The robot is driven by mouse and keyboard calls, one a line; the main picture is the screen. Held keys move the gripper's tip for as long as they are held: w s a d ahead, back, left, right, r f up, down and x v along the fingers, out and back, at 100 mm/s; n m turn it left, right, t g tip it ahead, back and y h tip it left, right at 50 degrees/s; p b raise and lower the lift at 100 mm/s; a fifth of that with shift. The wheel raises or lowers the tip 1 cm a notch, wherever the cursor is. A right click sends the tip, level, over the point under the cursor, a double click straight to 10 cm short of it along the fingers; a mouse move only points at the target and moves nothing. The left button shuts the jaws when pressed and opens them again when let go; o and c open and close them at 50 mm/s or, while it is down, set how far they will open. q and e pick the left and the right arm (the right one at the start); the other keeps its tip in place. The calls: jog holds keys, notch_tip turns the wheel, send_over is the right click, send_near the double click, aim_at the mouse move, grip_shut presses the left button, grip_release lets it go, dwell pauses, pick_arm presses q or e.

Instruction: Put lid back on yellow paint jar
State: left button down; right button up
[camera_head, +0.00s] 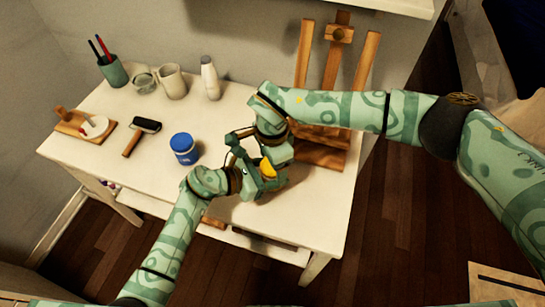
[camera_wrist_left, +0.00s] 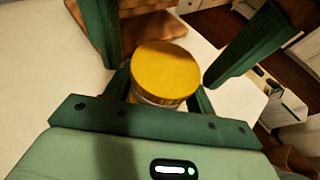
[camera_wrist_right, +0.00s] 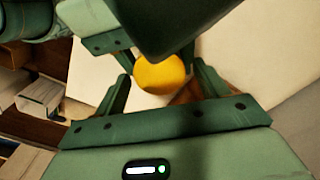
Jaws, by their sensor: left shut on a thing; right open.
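The yellow paint jar (camera_wrist_left: 157,100) stands between the fingers of my left gripper (camera_head: 256,184), which is shut on its body. The round yellow lid (camera_wrist_left: 166,68) sits on top of the jar, with a pale band of jar showing under its edge. Whether it is fully seated cannot be told. In the head view only a yellow patch (camera_head: 268,168) shows between the grippers. My right gripper (camera_head: 270,150) is open above the jar. Its fingers stand apart on either side of the lid, which also shows in the right wrist view (camera_wrist_right: 160,74).
A blue-lidded jar (camera_head: 184,149) stands left of my grippers on the white table (camera_head: 110,185). A wooden easel (camera_head: 330,70) stands close behind.

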jog(key=c, duration=1)
jog(key=o, duration=1.1)
jog(key=shift+r, duration=2.3)
jog(key=shift+c, duration=0.5)
notch_tip(320, 180, up, 4)
jog(key=shift+f, duration=0.25)
jog(key=shift+f, duration=0.1)
